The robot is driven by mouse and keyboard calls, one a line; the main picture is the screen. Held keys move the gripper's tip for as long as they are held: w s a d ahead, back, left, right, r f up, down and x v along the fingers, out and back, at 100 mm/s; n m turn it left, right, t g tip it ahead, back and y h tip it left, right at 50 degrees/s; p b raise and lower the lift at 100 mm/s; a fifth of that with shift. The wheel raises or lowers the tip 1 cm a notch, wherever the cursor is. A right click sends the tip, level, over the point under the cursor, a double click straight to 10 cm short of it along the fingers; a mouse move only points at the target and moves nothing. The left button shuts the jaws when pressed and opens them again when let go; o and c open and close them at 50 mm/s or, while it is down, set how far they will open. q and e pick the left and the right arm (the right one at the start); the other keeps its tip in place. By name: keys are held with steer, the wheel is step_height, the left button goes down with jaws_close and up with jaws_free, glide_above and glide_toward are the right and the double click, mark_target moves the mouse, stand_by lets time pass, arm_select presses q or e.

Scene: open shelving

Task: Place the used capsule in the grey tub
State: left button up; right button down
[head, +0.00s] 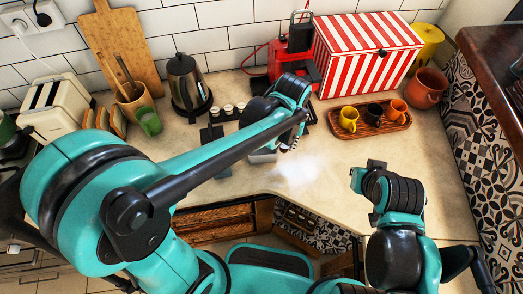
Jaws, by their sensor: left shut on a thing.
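My left arm reaches across the counter, and its black gripper (212,136) points left, beside several small white-topped cups. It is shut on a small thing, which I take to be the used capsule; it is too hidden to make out. A light grey container (262,157), perhaps the grey tub, shows partly below my left forearm, which covers the rest. My right gripper (364,177) is raised over the right part of the counter, apart from everything; its fingers are not clear enough to tell their state.
A red coffee machine (291,62) stands behind my left wrist, beside a striped box (367,50). A wooden tray (370,127) with several cups lies at the right. A kettle (188,85) and a green cup (148,121) stand at the left. The front right counter is clear.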

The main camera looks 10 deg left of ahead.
arm_select(q)
steer(key=w+a+f, duration=0.1)
steer(key=a, duration=0.1)
steer(key=w+a+f+b, duration=0.1)
steer(key=a+f, duration=0.1)
steer(key=a, duration=0.1)
steer(key=a+f+b, duration=0.1)
steer(key=a+f, duration=0.1)
steer(key=shift+w+a+f, duration=0.15)
steer(key=shift+w+a, duration=0.25)
steer(key=shift+f+b, duration=0.95)
steer(key=shift+f, duration=0.9)
steer(key=shift+f, duration=0.2)
steer(key=o, duration=0.5)
